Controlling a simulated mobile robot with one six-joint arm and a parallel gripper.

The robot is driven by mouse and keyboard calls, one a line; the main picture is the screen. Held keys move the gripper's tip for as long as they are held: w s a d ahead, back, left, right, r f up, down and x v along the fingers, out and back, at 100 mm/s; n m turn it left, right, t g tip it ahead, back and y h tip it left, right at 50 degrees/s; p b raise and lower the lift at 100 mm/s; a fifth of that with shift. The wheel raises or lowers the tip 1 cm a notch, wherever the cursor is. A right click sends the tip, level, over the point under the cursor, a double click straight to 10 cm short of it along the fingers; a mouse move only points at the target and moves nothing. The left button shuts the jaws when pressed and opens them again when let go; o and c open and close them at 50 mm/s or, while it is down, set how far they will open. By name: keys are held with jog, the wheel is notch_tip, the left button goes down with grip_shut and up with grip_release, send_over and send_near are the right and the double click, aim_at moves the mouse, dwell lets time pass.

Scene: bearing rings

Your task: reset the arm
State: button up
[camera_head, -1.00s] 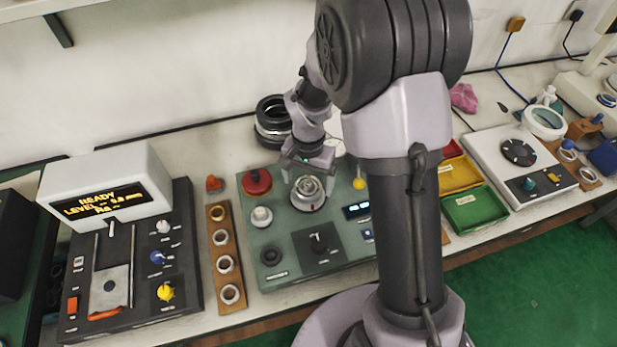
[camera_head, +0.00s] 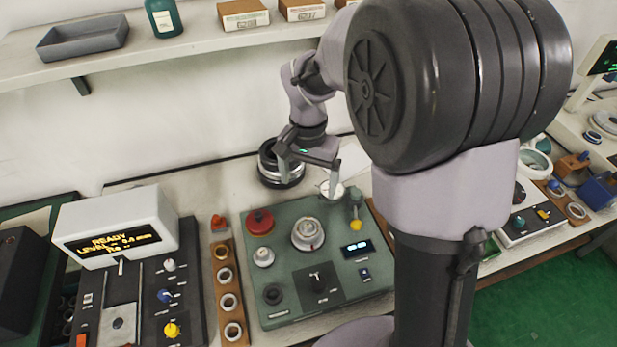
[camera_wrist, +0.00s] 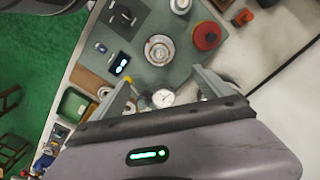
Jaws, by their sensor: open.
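My gripper (camera_head: 312,168) is up above the back edge of the green tester panel (camera_head: 290,285), in front of the wall. Its two fingers are apart with nothing between them. In the wrist view my gripper (camera_wrist: 160,92) shows both fingers spread, and a small round white dial (camera_wrist: 163,98) lies below in the gap between them. The metal spindle with a ring-like top (camera_head: 307,234) stands on the panel, clear of the fingers; it also shows in the wrist view (camera_wrist: 159,50).
A stack of dark and silver rings (camera_head: 281,165) stands just behind and left of my gripper. A shelf (camera_head: 190,58) with boxes runs along the wall above. My arm hides the right middle.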

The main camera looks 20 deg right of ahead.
jog(key=s+a+r+n+t+y+b, duration=0.1)
jog(key=s+a+r+t+b, duration=0.1)
jog(key=s, duration=0.7)
jog(key=s+a+r+n+t+y+b, duration=0.1)
jog(key=s+a+r+n+t+b, duration=0.1)
jog(key=s, duration=0.8)
jog(key=r+t+b, duration=0.1)
jog(key=b, duration=0.1)
jog(key=shift+s+a+r+t+b, duration=0.15)
jog(key=shift+s+t+b, duration=0.15)
jog(key=shift+t+b, duration=0.1)
jog(key=shift+o, duration=0.2)
